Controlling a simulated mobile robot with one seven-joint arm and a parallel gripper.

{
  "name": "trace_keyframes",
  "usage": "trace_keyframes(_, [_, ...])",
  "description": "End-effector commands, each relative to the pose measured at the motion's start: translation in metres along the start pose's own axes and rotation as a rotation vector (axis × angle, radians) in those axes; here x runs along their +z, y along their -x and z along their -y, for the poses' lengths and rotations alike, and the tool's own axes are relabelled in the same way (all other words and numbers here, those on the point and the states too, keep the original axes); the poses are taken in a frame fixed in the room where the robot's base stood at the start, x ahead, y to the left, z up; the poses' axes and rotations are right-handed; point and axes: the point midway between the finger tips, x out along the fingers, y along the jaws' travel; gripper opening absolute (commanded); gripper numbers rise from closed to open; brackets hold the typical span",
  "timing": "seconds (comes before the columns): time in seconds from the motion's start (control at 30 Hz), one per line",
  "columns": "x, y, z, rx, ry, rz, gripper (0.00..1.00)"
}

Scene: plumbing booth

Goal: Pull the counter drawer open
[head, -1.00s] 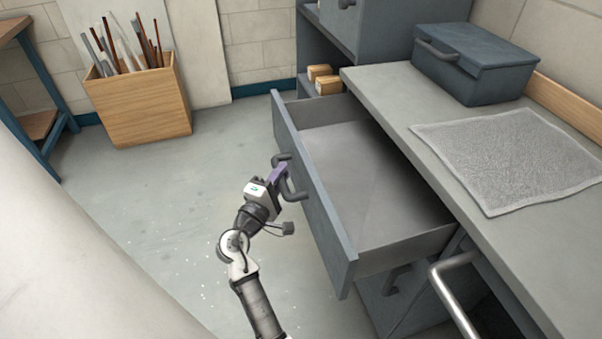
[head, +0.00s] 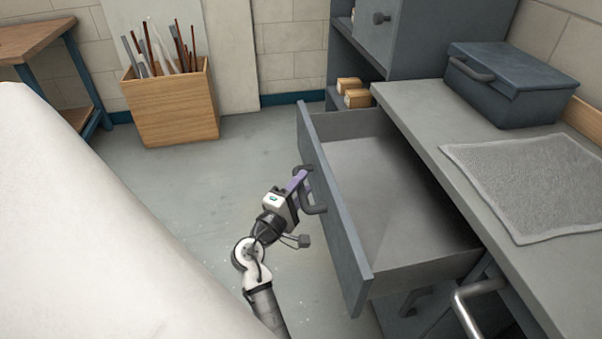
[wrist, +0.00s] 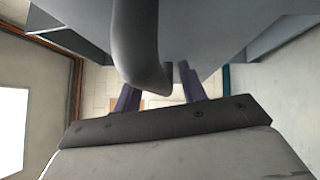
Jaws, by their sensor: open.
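The counter drawer (head: 335,225) stands well out from under the counter in the head view, and its empty inside shows. Its dark bar handle (head: 318,207) is on the drawer front. My gripper (head: 299,180) is at the far part of the handle, with its purple fingers close to the bar. In the wrist view the handle (wrist: 137,45) comes down large in front of the open gripper (wrist: 158,90), its end lying between the two fingers in the picture. I cannot tell whether the fingers touch it.
The counter (head: 425,130) carries a dark blue toolbox (head: 510,85) and a grey mat (head: 525,180). A metal bar handle (head: 470,310) shows at lower right. A wooden bin (head: 172,108) of rods stands at the back. The floor (head: 220,190) left of the drawer is clear.

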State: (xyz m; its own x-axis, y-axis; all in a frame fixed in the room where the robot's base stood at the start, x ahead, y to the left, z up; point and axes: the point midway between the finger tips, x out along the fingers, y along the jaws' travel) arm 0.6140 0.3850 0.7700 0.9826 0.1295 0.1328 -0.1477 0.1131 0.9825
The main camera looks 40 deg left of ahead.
Motion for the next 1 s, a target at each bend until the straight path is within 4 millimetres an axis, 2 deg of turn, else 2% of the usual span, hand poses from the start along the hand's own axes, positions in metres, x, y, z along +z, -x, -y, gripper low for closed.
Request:
trace_keyframes(0.17, [-0.001,0.023,0.003,-0.002,0.0,-0.003,0.41])
trace_keyframes(0.4, [-0.001,0.079,0.003,-0.002,0.001,-0.005,0.41])
trace_keyframes(0.6, [-0.001,0.117,0.002,-0.002,0.001,-0.003,0.41])
trace_keyframes(0.8, [0.0,0.135,0.001,-0.001,0.0,-0.001,0.41])
trace_keyframes(1.0, [0.0,0.137,0.0,-0.001,0.0,-0.001,0.41])
